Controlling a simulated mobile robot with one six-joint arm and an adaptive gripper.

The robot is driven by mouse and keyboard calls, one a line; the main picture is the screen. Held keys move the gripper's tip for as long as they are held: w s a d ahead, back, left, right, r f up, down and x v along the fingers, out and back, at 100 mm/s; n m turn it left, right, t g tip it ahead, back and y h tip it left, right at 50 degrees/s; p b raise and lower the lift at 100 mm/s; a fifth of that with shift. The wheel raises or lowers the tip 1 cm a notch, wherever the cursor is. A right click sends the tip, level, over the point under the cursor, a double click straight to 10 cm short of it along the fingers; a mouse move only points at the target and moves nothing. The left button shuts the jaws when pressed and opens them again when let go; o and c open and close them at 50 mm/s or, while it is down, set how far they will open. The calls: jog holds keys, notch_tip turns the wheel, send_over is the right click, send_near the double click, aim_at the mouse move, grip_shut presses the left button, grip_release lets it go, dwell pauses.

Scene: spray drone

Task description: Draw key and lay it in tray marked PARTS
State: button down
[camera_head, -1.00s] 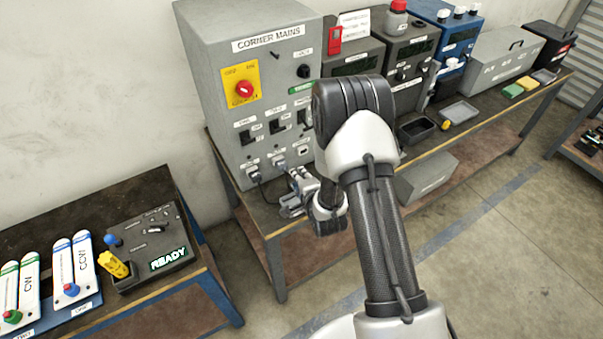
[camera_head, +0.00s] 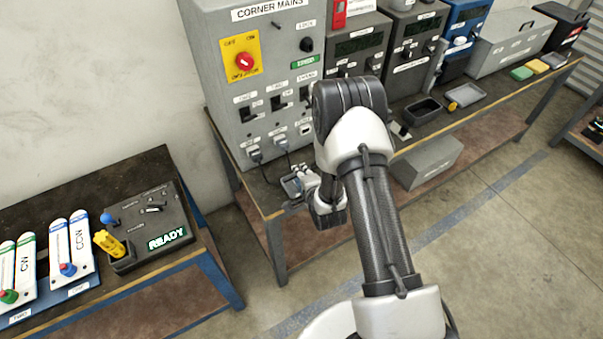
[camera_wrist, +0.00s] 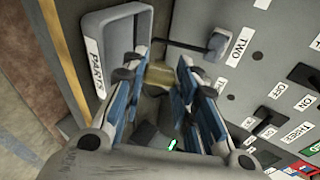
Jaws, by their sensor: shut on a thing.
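My gripper (camera_wrist: 163,70) is low at the front of the grey mains cabinet (camera_head: 236,70), next to the PARTS tray. In the head view my gripper (camera_head: 308,180) is partly hidden by my arm. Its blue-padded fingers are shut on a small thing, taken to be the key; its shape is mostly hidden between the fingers. The grey tray marked PARTS (camera_wrist: 92,57) lies on the bench near its edge, left of the fingers in the wrist view. In the head view the tray (camera_head: 289,187) shows just left of my gripper. Its inside is only partly visible.
A grey plug with a cable (camera_wrist: 216,44) at the socket marked TWO is close to the fingertips. Breaker switches (camera_wrist: 308,76) are to the right. The left bench holds a READY box (camera_head: 150,225) with a yellow handle (camera_head: 108,243).

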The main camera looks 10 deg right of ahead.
jog(key=shift+f, duration=0.55)
jog(key=c, duration=1.2)
grip_release()
jog(key=v, duration=1.2)
